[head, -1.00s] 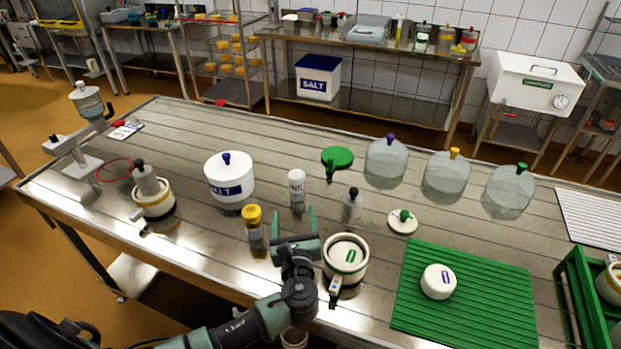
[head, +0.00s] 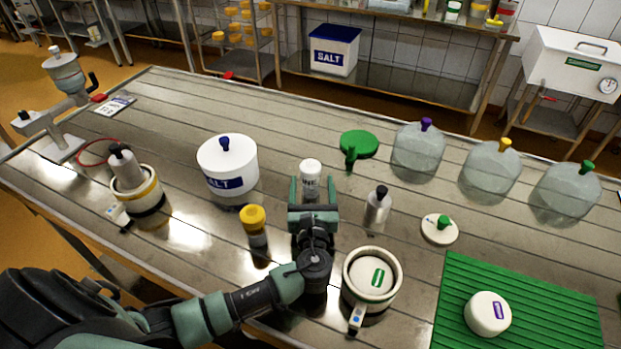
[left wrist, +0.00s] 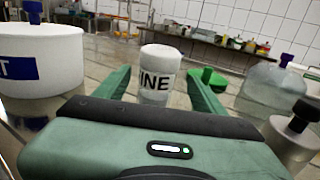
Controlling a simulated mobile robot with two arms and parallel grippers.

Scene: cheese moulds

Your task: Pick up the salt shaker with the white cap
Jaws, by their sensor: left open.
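The white-capped shaker (head: 311,174) stands upright on the steel table, with a clear body and dark lettering. In the left wrist view, the white-capped shaker (left wrist: 160,74) shows between the two fingers, with letters ending in "INE". My left gripper (head: 313,188) is open, its fingers on either side of the shaker's lower part. In the left wrist view, the fingers of the left gripper (left wrist: 155,88) appear spread, with a gap to the shaker on both sides. The shaker's base is hidden behind the gripper. My right gripper is not in view.
A yellow-capped shaker (head: 255,227) and a white salt tub (head: 229,168) stand to the left. A black-capped bottle (head: 377,207) and a green paddle-like tool (head: 359,144) are to the right. A round mould (head: 372,278) stands in front, near a green mat (head: 540,290).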

